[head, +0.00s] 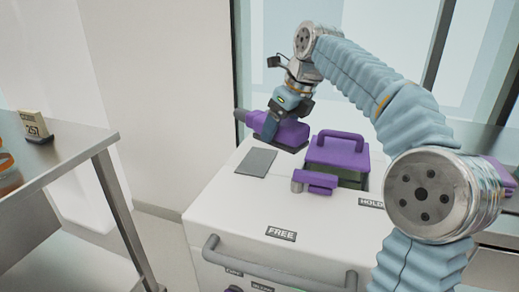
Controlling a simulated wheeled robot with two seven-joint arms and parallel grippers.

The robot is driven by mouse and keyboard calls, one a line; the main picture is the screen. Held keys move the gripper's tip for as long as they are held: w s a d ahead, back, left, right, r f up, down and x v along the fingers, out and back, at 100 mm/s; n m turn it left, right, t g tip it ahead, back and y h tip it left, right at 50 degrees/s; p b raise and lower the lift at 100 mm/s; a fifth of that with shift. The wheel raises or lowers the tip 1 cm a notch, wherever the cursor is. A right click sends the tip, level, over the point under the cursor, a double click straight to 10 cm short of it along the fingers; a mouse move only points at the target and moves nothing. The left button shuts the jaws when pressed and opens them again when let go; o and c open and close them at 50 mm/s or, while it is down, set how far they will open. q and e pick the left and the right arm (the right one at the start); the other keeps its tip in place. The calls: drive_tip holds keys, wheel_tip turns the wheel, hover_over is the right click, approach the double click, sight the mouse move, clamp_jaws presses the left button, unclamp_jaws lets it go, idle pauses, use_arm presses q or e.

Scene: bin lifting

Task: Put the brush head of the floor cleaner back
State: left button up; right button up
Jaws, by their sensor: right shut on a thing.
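My right gripper (272,122) comes in from the right and is shut on a purple piece (291,133), which looks like the brush head. It holds this piece tilted over the back left of a white cart (225,212), near a flat grey pad (256,162). I cannot tell whether the piece touches the cart top. The jaws partly hide it. A purple-handled green container (337,150) sits in the cart top just right of the held piece. My left gripper is out of view.
A smaller purple part with a metal end (315,181) lies in front of the container. The cart top bears a FREE label (281,234) and has a front handle (270,268). A steel table (60,150) stands at the left, with a number sign (35,125).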

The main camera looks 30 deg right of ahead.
drive_tip(key=w+f, duration=0.2)
drive_tip(key=w, duration=0.2)
drive_tip(key=w+d+f+p, duration=0.1)
drive_tip(key=w+f, duration=0.2)
drive_tip(key=w, duration=0.1)
drive_tip(key=w+f, duration=0.3)
drive_tip(key=w, duration=0.1)
drive_tip(key=shift+d+f+p, duration=0.1)
drive_tip(key=shift+d+p, duration=0.2)
drive_tip(key=shift+w+f, duration=0.2)
drive_tip(key=x, duration=0.3)
drive_tip(key=shift+s+d+f, duration=0.1)
drive_tip(key=shift+d+f, duration=0.15)
drive_tip(key=shift+f, duration=0.4)
drive_tip(key=shift+f, duration=0.1)
drive_tip(key=o, duration=0.9)
drive_tip(key=shift+o, duration=0.2)
drive_tip(key=v, duration=1.2)
